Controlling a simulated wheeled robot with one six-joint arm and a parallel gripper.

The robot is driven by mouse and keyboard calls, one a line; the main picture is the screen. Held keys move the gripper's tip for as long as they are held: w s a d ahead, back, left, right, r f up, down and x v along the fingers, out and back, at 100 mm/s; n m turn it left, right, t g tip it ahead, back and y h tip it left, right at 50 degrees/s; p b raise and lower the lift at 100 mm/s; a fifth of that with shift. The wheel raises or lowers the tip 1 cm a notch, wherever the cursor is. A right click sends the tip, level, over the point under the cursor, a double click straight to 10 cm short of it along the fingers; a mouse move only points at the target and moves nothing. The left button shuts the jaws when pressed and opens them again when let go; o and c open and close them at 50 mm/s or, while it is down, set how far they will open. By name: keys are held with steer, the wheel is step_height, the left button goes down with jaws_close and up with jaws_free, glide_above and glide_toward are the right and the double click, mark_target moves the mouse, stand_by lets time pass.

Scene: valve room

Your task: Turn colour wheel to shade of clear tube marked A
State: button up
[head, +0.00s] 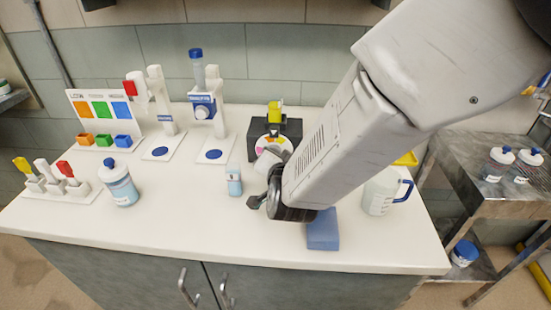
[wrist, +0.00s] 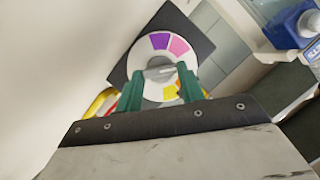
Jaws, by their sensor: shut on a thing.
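The colour wheel (wrist: 147,58) is a white disc on a dark square panel in the wrist view, with purple, pink and yellow patches showing. In the head view the wheel (head: 273,144) is on the front of a black stand, partly hidden by my arm's end. My gripper (wrist: 160,76) has its two green fingers in front of the wheel, shut on the pale bar-shaped knob (wrist: 159,72) at its middle. A yellow-filled tube (head: 274,113) stands at the top of the black stand. I cannot read an A on any tube.
A small pale-blue bottle (head: 234,181) stands left of my gripper. A blue block (head: 323,230) lies in front, and a jug (head: 381,192) stands to the right. A larger bottle (head: 119,183) and tube stands are further left. The front counter is mostly clear.

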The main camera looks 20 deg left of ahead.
steer(key=n, duration=0.1)
steer(key=n+h, duration=0.2)
steer(key=shift+s+a+r, duration=0.1)
steer(key=shift+a, duration=0.15)
steer(key=shift+n+h, duration=0.3)
steer(key=shift+n, duration=0.1)
steer(key=o, duration=1)
steer(key=shift+s, duration=0.1)
steer(key=v, duration=0.7)
steer(key=shift+s+d+r, duration=0.1)
steer(key=shift+s+d, duration=0.05)
steer(key=shift+s, duration=0.1)
